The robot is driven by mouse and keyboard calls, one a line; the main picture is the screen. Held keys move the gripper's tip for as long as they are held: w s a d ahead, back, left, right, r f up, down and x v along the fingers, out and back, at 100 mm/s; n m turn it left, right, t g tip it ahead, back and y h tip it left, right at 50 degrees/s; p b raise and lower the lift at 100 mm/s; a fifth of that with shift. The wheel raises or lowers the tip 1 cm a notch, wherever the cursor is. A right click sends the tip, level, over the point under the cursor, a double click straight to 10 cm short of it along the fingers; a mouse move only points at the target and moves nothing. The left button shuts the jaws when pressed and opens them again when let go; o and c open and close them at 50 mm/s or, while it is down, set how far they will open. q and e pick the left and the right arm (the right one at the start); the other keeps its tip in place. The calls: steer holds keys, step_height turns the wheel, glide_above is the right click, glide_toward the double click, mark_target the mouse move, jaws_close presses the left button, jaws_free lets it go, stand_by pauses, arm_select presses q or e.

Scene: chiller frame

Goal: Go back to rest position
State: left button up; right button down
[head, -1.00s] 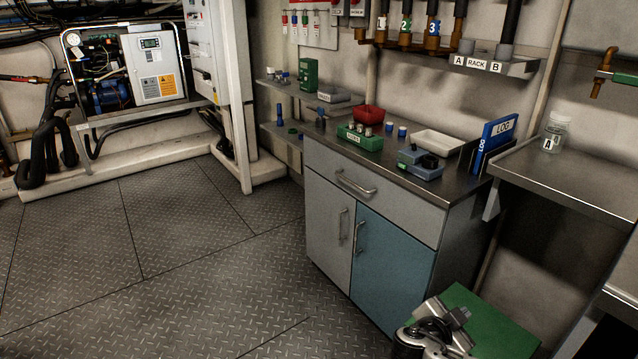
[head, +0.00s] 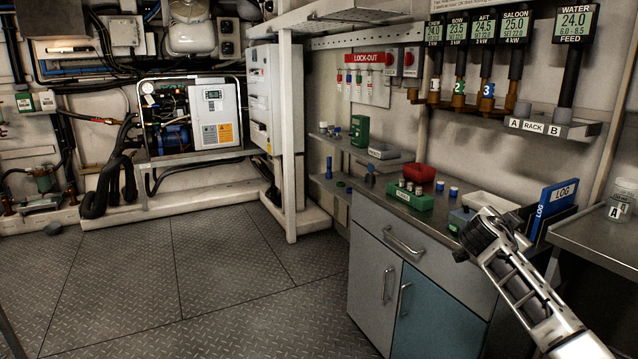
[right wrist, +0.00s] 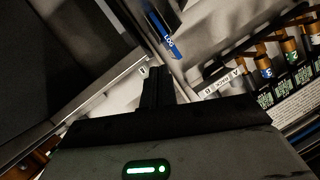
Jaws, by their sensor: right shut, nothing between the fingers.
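My right gripper (right wrist: 153,92) shows in the right wrist view, with its dark fingers shut together and nothing between them. In the head view my right arm rises from the lower right corner, and its dark joint stands in front of the cabinet top; I cannot make out the fingers there. The blue LOG binder (head: 553,208) stands just right of that joint. In the right wrist view the binder (right wrist: 163,38) appears beyond the fingertips, tilted. My left gripper is in neither view.
The grey cabinet (head: 376,277) carries a red bin (head: 419,172), a green block (head: 410,199) with vials and a white tray (head: 492,205), partly behind my arm. A steel bench (head: 600,240) with jar A (head: 621,203) stands at right. The floor (head: 130,285) at left is clear.

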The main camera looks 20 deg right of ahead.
steer(key=w+a+r+n+t+y, duration=0.4)
steer(key=w+a+n+t+y, duration=0.6)
steer(key=n, duration=1.1)
steer(key=s+a+f+n+y, duration=0.1)
steer(key=a+f+n, duration=0.1)
steer(key=a+f, duration=0.8)
steer(key=s+a+f+g+y, duration=0.1)
steer(key=s+a+f+y, duration=0.2)
steer(key=s+a+f, duration=0.75)
steer(key=s+a+f+m+g+y+p, duration=0.2)
steer(key=s+a+f+g+y, duration=0.1)
steer(key=s+a, duration=1.4)
steer(key=s+f, duration=0.1)
steer(key=s, duration=0.3)
steer(key=shift+p, duration=0.4)
steer(key=shift+f, duration=0.1)
